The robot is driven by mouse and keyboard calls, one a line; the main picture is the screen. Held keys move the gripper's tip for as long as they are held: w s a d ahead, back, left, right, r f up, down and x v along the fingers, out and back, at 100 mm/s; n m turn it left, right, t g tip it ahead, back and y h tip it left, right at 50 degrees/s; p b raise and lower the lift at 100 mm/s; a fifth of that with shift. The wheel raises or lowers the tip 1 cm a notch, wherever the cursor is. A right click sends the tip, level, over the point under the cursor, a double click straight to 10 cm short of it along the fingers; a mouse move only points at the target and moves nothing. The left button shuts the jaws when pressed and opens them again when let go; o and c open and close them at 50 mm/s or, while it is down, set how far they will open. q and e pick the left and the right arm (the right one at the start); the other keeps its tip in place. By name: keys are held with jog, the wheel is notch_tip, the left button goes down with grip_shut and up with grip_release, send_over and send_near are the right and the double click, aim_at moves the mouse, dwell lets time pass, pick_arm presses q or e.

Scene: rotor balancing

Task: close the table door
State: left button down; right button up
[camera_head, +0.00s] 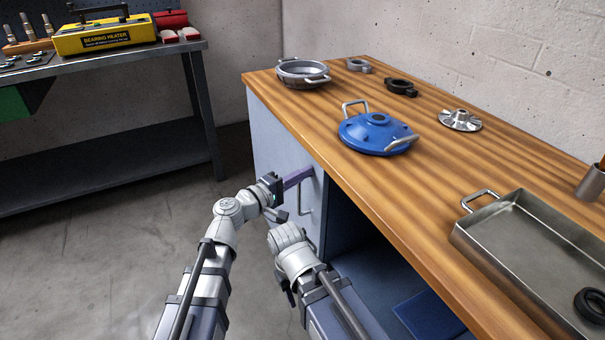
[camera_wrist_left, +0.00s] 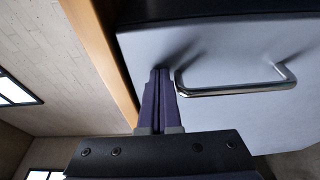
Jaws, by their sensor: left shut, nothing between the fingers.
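The table door (camera_head: 277,150) is a blue-grey panel at the left of the wooden table's front, with a metal bar handle (camera_head: 308,196) near its right edge. It looks roughly in line with the table front; I cannot tell whether it is fully shut. My left gripper (camera_head: 298,178) is shut and empty, its purple fingertips at the door face beside the handle. In the left wrist view the closed fingers (camera_wrist_left: 158,98) point at the door (camera_wrist_left: 225,58), left of the handle (camera_wrist_left: 235,88); contact is unclear. My right arm is low before the table, its fingers hidden.
Right of the door is an open compartment (camera_head: 375,262) with a blue item inside. On the wooden tabletop (camera_head: 330,115) are a blue cover (camera_head: 376,130), a grey housing (camera_head: 303,72) and a metal tray (camera_head: 530,235). A workbench (camera_head: 110,140) stands behind left.

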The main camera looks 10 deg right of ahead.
pick_arm(q)
jog(key=v, duration=0.7)
jog(key=shift+s+a, duration=0.2)
jog(key=shift+a, duration=0.1)
jog(key=shift+s, duration=0.1)
